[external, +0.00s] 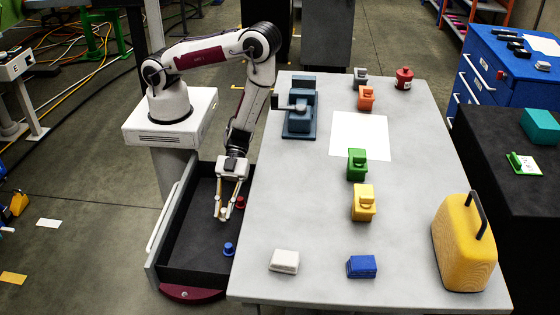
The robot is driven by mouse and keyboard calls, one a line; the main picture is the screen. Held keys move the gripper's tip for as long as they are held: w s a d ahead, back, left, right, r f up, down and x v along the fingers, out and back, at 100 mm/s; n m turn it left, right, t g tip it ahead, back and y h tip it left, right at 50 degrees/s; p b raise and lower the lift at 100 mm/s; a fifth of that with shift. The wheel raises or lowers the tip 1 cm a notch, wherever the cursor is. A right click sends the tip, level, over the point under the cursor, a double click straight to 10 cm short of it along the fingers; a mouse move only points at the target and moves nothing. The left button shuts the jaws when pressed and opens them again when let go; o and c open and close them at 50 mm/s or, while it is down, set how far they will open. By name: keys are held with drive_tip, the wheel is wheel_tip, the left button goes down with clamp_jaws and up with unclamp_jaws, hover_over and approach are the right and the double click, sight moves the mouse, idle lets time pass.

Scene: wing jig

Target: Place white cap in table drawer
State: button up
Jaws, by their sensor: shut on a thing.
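My gripper (223,214) points down inside the open dark table drawer (190,255), at the left side of the table. It is shut on the small pale white cap (223,212), which shows only partly between the fingertips. I cannot tell whether the cap touches the drawer floor. A red cap (240,202) lies in the drawer just right of my gripper. A blue cap (229,249) stands in the drawer nearer the front.
The grey table (320,225) edges the drawer on the right. It bears a white block (285,262), a blue block (362,266), a yellow block (363,203), a green block (357,165), a dark vise (299,108) and a yellow case (463,245). The drawer's left part is clear.

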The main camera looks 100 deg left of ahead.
sight(226, 227)
drive_tip(key=shift+f, duration=0.15)
drive_tip(key=shift+f, duration=1.95)
drive_tip(key=o, duration=0.8)
drive_tip(key=shift+f, duration=0.1)
drive_tip(key=shift+v, duration=1.5)
wheel_tip(226, 227, up, 7)
